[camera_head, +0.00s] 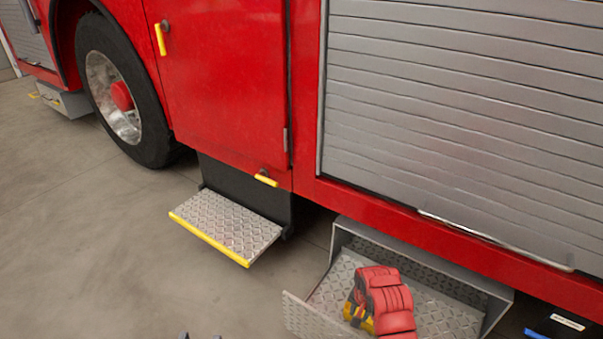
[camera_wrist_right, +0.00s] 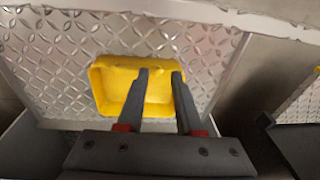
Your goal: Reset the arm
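Beyond the fingers is a shallow yellow box-shaped piece (camera_wrist_right: 107,94) on tread plate. I cannot tell whether the fingers touch it.
The red truck side (camera_head: 225,80) with a grey roller shutter (camera_head: 460,110) fills the back. A yellow-edged step (camera_head: 230,222) juts out left of the tray. A wheel (camera_head: 122,95) stands farther left. The concrete floor (camera_head: 80,240) at left is clear.

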